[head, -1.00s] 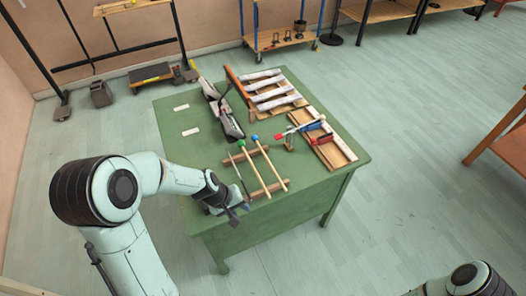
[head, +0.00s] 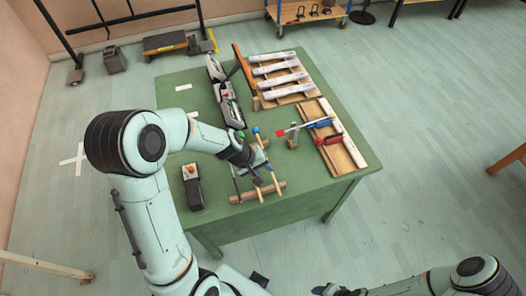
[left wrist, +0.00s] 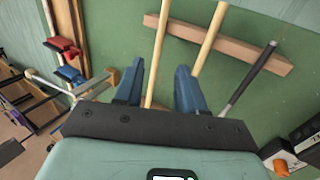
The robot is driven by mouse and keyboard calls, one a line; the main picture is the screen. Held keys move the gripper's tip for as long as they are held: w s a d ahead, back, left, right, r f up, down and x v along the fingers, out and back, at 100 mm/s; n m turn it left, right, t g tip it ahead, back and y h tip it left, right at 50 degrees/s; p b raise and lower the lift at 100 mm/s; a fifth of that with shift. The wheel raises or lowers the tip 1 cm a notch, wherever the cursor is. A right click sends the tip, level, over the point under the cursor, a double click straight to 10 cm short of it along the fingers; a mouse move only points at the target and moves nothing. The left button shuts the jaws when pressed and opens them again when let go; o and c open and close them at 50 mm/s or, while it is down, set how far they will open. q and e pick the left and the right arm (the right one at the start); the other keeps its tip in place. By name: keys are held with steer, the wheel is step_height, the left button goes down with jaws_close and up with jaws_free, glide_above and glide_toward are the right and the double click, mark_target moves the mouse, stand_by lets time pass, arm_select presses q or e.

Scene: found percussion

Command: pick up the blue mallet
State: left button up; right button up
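The blue mallet has a small blue head (head: 256,130) and a pale wooden handle. It rests across two wooden rails on the green table. A green-headed mallet (head: 240,134) lies just left of it, and a thin dark stick (head: 236,184) lies further left. My left gripper (head: 264,174) is open, low over the handles. In the left wrist view, my fingers (left wrist: 158,88) straddle one wooden handle (left wrist: 157,50), apparently the blue mallet's; a second handle (left wrist: 207,42) passes beside the right finger. Both heads are hidden there. Part of my right arm shows at the bottom edge; its gripper is unclear.
The front rail (head: 242,197) bears the handles. A black box with an orange button (head: 192,188) stands left on the table. Red and blue clamps (head: 320,123) lie on a wooden frame at right. Pale bars (head: 277,71) lie behind.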

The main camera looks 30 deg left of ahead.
mark_target(272, 175)
arm_select(q)
steer(key=b+x, duration=0.1)
steer(key=x, duration=0.5)
steer(key=shift+w+f, duration=0.15)
steer(key=shift+w, duration=0.1)
jaws_close()
